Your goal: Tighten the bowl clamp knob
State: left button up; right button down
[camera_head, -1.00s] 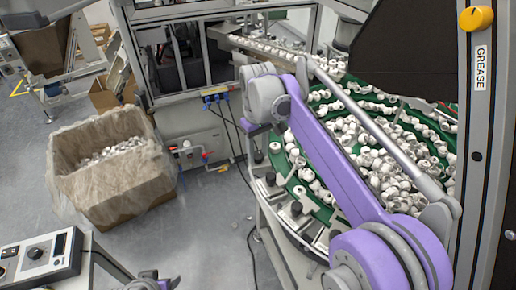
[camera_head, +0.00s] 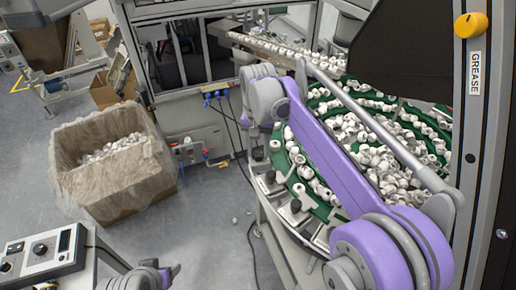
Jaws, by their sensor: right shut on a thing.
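The parts bowl (camera_head: 262,205) is a large round feeder with green tracks full of white caps, at the right. Black clamp knobs stand along its near left rim, such as one at the left (camera_head: 270,177) and one lower down (camera_head: 295,206). My right arm crosses the bowl, and my right gripper (camera_head: 254,131) is small and partly hidden under the grey wrist at the bowl's left edge. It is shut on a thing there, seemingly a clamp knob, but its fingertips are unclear. Part of my left arm shows at the bottom left; its fingers do not show.
A lined cardboard box (camera_head: 120,192) with white caps stands on the floor at the left. A control box (camera_head: 42,258) is at the bottom left. A cap track (camera_head: 262,43) runs behind the bowl. Cables hang beside the bowl. The floor between box and bowl is mostly clear.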

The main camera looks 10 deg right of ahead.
aim_at(258, 154)
pick_arm(q)
jog(key=shift+r, duration=0.1)
pick_arm(e)
jog(key=shift+m, duration=0.3)
jog(key=shift+c, duration=2.2)
grip_release()
pick_arm(q)
jog(key=shift+w+r+p, duration=0.25)
jog(key=shift+r+p, duration=0.05)
jog(key=shift+r, duration=0.15)
jog(key=shift+w+r+p, duration=0.2)
jog(key=shift+r+p, duration=0.1)
jog(key=shift+r, duration=0.15)
pick_arm(e)
notch_tip(258, 154, up, 11)
jog(key=shift+f, duration=0.15)
